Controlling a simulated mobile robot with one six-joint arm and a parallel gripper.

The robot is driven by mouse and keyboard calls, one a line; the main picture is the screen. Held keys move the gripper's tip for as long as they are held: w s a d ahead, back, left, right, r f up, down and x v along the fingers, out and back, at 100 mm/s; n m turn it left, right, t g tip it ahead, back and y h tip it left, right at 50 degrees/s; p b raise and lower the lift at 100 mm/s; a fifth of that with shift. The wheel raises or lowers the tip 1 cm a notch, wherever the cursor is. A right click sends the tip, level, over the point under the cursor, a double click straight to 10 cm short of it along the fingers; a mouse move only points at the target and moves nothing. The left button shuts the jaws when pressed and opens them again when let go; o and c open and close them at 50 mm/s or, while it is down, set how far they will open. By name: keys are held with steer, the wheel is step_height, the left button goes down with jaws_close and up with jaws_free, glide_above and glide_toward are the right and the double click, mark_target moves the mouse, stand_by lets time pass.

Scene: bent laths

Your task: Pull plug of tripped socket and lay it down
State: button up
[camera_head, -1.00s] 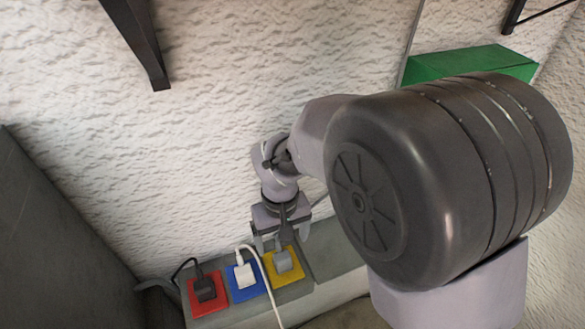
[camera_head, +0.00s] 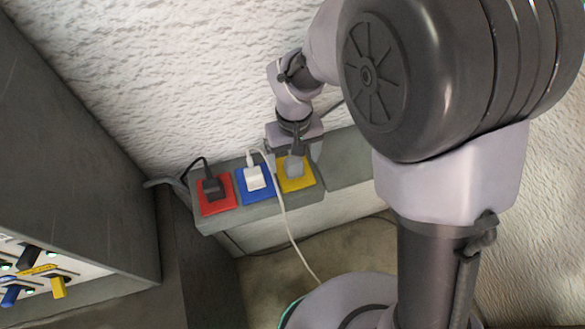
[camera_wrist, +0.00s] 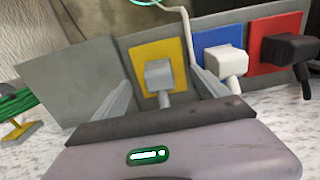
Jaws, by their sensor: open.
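A grey plug (camera_head: 295,167) sits in the yellow socket (camera_head: 300,185), at the right of a row on a grey ledge. A white plug (camera_head: 255,179) is in the blue socket (camera_head: 243,192), and a black plug (camera_head: 211,188) is in the red socket (camera_head: 217,208). My gripper (camera_wrist: 160,88) is open, with one finger on each side of the grey plug (camera_wrist: 159,74) in the wrist view. I cannot tell whether the fingers touch it. In the head view my wrist partly hides the fingers.
A panel (camera_head: 70,268) at lower left has black, blue and yellow levers and small green lights; their positions are hard to read. A white cable (camera_head: 288,230) runs from the white plug down to the floor. The ledge right of the yellow socket is bare.

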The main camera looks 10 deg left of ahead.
mark_target(294, 159)
step_height(294, 159, down, 3)
steer(key=shift+r+b, duration=0.2)
steer(key=shift+b, duration=0.45)
jaws_close()
steer(key=shift+r, duration=0.1)
stand_by(0.4)
steer(key=shift+r, duration=0.15)
steer(key=shift+r+p, duration=2.5)
steer(key=shift+r, duration=0.35)
